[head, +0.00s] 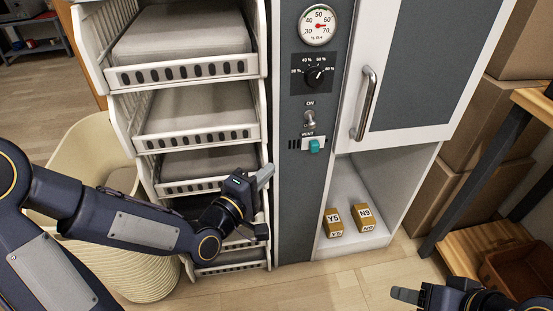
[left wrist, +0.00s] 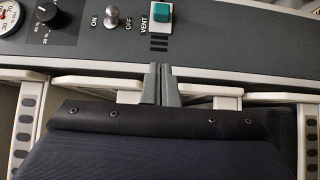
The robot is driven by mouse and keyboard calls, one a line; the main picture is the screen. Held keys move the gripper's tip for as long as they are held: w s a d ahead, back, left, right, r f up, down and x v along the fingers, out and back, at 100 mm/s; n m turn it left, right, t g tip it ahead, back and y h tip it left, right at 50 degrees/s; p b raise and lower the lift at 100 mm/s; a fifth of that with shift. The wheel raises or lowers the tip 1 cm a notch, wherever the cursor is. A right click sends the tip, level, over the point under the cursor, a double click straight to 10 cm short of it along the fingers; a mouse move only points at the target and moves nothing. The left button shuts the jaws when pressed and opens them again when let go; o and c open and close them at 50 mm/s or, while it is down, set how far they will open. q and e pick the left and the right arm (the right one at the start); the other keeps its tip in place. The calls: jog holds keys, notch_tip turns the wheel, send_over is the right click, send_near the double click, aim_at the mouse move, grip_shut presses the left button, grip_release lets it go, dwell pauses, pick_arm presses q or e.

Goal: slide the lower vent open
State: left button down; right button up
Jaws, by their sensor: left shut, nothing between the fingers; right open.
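The vent's teal slider knob (head: 314,146) sits low on the dark control strip, under the word VENT. Dark slits lie just left of it in the head view. The knob shows at the top of the left wrist view (left wrist: 160,15), with the slits below it. Only one vent is in view. My left gripper (head: 265,175) is shut and empty, below and left of the knob, in front of the rack's edge. Its fingers (left wrist: 162,84) meet in the left wrist view, apart from the knob. My right gripper (head: 408,295) is open at the bottom right, far from the vent.
A toggle switch (head: 310,121), dial (head: 316,77) and gauge (head: 318,25) sit above the vent. A door handle (head: 363,103) sticks out to the right. White bins (head: 185,73) stand left, beside a basket (head: 90,150).

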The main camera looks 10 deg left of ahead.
pick_arm(q)
jog(key=v, duration=0.2)
jog(key=shift+s+a, duration=0.15)
jog(key=shift+s, duration=0.05)
dwell(0.4)
